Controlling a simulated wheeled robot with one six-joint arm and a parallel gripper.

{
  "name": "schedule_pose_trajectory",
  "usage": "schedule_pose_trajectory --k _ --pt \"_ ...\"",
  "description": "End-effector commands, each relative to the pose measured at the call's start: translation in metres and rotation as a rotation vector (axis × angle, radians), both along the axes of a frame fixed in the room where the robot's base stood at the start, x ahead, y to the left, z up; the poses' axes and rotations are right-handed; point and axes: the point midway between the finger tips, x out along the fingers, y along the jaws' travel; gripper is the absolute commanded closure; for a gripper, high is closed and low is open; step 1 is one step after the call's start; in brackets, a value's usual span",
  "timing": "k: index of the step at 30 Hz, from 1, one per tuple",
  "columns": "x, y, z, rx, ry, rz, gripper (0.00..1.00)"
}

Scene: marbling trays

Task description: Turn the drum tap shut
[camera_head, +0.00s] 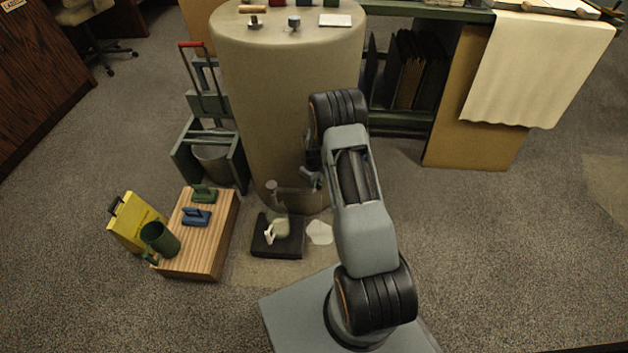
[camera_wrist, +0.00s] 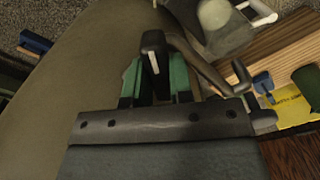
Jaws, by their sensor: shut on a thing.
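The beige drum (camera_head: 280,100) stands upright on the floor. Its tap (camera_head: 272,188) is low on the near side, with a grey pipe and a downturned end. In the wrist view the grey pipe (camera_wrist: 195,62) curves away beside my gripper. My gripper (camera_head: 312,178) is at the drum's lower right side, partly hidden by my arm. In the wrist view its green-padded fingers (camera_wrist: 158,78) are shut on the tap's dark lever (camera_wrist: 154,45), whose rounded end stands up between them. How far the tap is turned cannot be told.
Below the tap, a black tray (camera_head: 262,249) holds a cream jug (camera_head: 279,229); a white patch (camera_head: 319,232) lies beside it. A wooden box (camera_head: 212,250) with blue and green handled pieces stands left, near a green cup (camera_head: 159,238) and yellow sign (camera_head: 128,222). A trolley (camera_head: 237,160) stands behind.

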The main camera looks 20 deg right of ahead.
Motion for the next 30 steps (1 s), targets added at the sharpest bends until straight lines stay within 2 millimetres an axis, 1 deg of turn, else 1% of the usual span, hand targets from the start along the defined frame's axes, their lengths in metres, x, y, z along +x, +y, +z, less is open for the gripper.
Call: schedule_pose_trajectory --k 6,15,22,30 --pt "0.0002 0.0003 0.0006 0.0 0.0 0.202 1.0" --pt "0.0001 0.0004 0.0003 0.0 0.0 0.442 1.0" --pt "0.0 0.0004 0.0002 0.0 0.0 0.567 1.0" --pt "0.0 0.0004 0.0001 0.0 0.0 0.638 1.0"
